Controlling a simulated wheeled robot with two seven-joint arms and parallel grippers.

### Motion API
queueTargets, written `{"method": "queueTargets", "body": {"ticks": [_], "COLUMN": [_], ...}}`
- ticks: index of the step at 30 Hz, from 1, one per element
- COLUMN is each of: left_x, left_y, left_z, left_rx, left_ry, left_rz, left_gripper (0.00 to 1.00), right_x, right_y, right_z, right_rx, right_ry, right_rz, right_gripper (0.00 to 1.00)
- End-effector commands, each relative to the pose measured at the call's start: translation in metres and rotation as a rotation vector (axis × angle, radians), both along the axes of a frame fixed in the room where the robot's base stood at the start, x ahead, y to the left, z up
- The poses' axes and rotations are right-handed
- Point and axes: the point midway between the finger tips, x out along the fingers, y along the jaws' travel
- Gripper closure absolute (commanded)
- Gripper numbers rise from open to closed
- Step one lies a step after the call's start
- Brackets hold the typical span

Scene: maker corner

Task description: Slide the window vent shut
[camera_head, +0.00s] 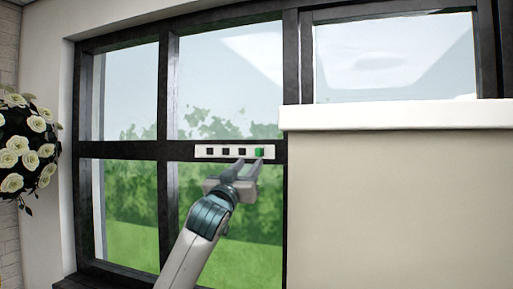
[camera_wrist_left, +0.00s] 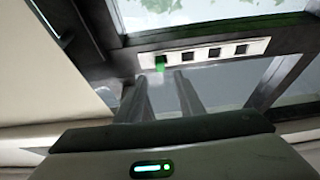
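The window vent (camera_head: 234,152) is a white strip with a row of black square openings, set on the dark middle bar of the window. Its green tab (camera_head: 258,153) is at the right end of the strip. My left gripper (camera_head: 249,163) is open, with its fingertips just below the strip near the tab. In the left wrist view the strip (camera_wrist_left: 228,49) lies across the top, and the green tab (camera_wrist_left: 160,63) is at its left end, ahead of the gap between my two fingers (camera_wrist_left: 160,80). I cannot tell whether a finger touches the tab. My right gripper is not in view.
A beige wall block with a white ledge (camera_head: 400,115) stands right of the vent. A ball of white roses (camera_head: 25,145) is at the far left. Dark window bars (camera_head: 163,200) frame the glass. The space left of my arm in front of the window looks free.

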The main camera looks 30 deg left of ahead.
Motion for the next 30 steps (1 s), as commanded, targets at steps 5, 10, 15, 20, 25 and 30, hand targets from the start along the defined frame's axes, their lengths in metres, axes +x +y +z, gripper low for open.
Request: {"method": "queueTargets", "body": {"ticks": [5, 10, 15, 20, 25, 30], "left_x": [0.030, 0.053, 0.066, 0.071, 0.071, 0.071], "left_y": [0.008, 0.013, 0.016, 0.018, 0.018, 0.018], "left_z": [0.018, 0.027, 0.030, 0.031, 0.030, 0.030], "left_rx": [0.000, -0.002, 0.000, 0.000, 0.000, 0.000], "left_ry": [0.002, 0.001, 0.000, 0.000, -0.001, -0.001], "left_rz": [0.002, 0.001, 0.001, 0.001, 0.001, 0.001], "left_gripper": [0.66, 0.66, 0.66, 0.66, 0.66, 0.85], "right_x": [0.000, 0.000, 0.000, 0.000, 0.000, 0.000], "right_y": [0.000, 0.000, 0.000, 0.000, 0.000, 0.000], "right_z": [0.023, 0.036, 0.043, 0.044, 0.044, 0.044], "right_rx": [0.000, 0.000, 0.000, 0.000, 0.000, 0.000], "right_ry": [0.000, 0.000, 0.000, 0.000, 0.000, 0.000], "right_rz": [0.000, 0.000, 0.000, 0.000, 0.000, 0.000], "right_gripper": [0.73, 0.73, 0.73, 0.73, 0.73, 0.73]}}
